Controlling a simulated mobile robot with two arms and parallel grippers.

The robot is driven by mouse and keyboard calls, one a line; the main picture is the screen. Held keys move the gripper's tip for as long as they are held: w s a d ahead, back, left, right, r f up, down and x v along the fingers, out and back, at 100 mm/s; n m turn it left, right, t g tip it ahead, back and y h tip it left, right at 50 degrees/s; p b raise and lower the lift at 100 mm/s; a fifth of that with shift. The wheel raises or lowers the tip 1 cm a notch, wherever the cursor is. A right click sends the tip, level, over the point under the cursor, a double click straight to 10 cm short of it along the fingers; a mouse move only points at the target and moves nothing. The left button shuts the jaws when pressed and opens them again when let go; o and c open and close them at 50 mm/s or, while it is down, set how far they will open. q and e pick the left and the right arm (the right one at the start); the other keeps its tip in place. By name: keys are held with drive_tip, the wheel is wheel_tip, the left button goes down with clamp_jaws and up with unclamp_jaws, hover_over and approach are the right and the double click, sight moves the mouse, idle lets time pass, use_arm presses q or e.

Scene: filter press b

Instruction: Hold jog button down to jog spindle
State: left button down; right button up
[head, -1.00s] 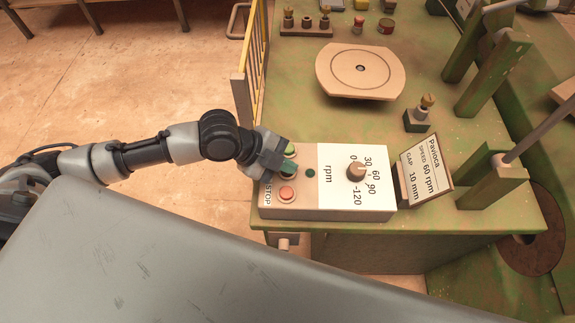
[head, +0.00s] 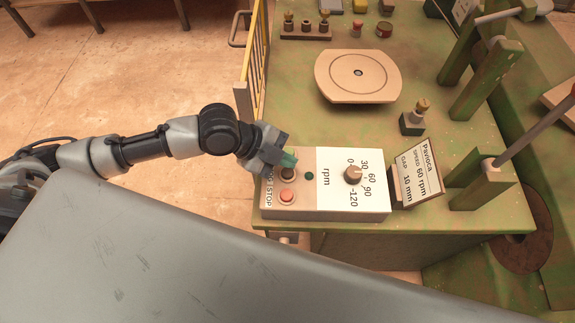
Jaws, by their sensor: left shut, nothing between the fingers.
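The pale control box (head: 362,203) stands at the green table's near left edge. It has a round dark button (head: 288,174), a red button (head: 287,196) beside lettering that reads STOP, a small green lamp (head: 309,175) and an rpm knob (head: 353,174). No jog lettering is readable. I cannot tell whether the fingertips touch the box. My right gripper is not in view.
A tilted sign (head: 415,177) reads Pavioca, speed 60 rpm, gap 10 mm. A flat disc (head: 358,77) and a small brass-topped block (head: 414,118) stand behind. A yellow rail (head: 253,70) borders the table's left side. My grey body fills the foreground.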

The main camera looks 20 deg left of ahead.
sight(286, 174)
use_arm(q)
drive_tip(key=shift+r+p, duration=1)
drive_tip(key=shift+r, duration=0.55)
drive_tip(key=shift+f, duration=0.1)
idle(0.3)
